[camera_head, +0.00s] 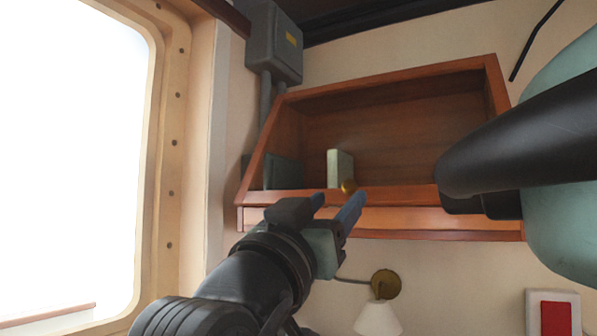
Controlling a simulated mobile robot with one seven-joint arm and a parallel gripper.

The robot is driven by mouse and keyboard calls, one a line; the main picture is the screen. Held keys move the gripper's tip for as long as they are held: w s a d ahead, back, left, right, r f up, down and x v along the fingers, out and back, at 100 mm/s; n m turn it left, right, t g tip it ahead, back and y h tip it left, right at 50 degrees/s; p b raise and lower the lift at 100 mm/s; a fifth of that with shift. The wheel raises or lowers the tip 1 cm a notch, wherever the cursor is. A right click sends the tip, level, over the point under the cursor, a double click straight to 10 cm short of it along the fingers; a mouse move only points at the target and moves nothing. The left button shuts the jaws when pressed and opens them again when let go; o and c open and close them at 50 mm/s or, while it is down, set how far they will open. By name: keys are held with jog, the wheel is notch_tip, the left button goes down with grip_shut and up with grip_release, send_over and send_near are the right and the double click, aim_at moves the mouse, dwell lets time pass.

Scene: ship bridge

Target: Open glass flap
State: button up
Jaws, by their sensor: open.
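A wooden wall cabinet (400,222) with a slanted front frame hangs ahead of me. Its inside shows clearly through the front, so I cannot make out the glass flap's pane or tell how far it stands open. A small round brass knob (348,186) shows low at the front, just above the bottom rail. My gripper (339,199) reaches up from below, its two blue-tipped fingers apart and empty. The fingertips appear just below the knob, one to each side; I cannot tell the gap in depth.
A pale green book (340,165) and darker books (283,172) stand inside the cabinet. A grey box (274,45) with pipes is at upper left, beside a bright window (70,150). A lamp (377,318) is below. My own arm fills the right side.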

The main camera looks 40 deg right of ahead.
aim_at(348, 188)
jog(key=p+x, duration=0.2)
jog(key=x, duration=0.4)
jog(key=shift+w, duration=0.15)
grip_shut()
dwell(1.2)
